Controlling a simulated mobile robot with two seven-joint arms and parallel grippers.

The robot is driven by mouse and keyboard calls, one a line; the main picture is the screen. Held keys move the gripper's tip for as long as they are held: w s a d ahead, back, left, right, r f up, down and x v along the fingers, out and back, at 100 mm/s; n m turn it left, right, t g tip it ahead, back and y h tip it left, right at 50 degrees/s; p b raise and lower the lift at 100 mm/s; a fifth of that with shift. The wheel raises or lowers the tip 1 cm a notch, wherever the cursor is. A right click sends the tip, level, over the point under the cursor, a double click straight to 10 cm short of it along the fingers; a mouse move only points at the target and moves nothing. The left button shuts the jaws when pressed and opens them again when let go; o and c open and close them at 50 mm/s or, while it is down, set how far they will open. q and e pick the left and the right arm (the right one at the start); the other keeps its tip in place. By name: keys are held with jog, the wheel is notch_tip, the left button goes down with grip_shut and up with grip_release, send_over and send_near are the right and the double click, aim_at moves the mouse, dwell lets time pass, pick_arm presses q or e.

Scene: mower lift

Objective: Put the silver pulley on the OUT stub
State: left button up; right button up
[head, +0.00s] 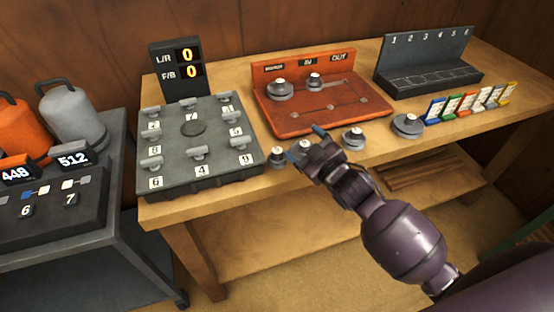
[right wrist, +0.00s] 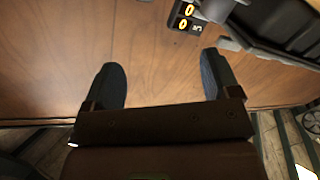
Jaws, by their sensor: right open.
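Several grey metal pulleys of different sizes lie along the front of the wooden bench in the head view: a small one (head: 277,158), a middle one (head: 353,139) and a wide one (head: 408,126). I cannot tell which is the silver one. The orange board (head: 300,127) carries a wide pulley (head: 280,91) at the left and a smaller one (head: 314,83) below the IN label. A small bare point below the OUT label (head: 338,56) may be the OUT stub (head: 362,99). My right gripper (head: 305,144) is open over the bench front; its fingers (right wrist: 165,85) have only bare wood between them.
A grey numbered plate (head: 215,160) with several knobs stands left of the board, with a display (head: 180,67) behind. A dark numbered rack (head: 425,77) and coloured cards (head: 470,104) are at the right. A dark cart (head: 90,160) stands left of the bench.

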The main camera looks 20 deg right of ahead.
jog(key=w+a+r+n+g+y+b, duration=0.1)
jog(key=w+a+r+n+g+y, duration=0.15)
jog(key=a+r+n+y, duration=0.5)
jog(key=w+a+r+n+g+y+b, duration=0.15)
jog(key=w+r+n+y, duration=0.3)
jog(key=r+n, duration=0.65)
jog(key=n+g+h+b, duration=0.2)
jog(key=n+g+h, duration=1)
jog(key=n, duration=1.2)
send_near(278, 150)
jog(key=f, duration=0.1)
jog(key=x, duration=0.5)
jog(key=shift+f, duration=0.15)
jog(key=shift+a+f, duration=0.3)
jog(key=shift+f, duration=0.3)
jog(key=x, duration=0.4)
jog(key=shift+w+a+b, duration=0.15)
jog(key=shift+a+b, duration=0.1)
jog(key=shift+b, duration=0.05)
jog(key=c, duration=1.2)
jog(key=shift+c, duration=0.2)
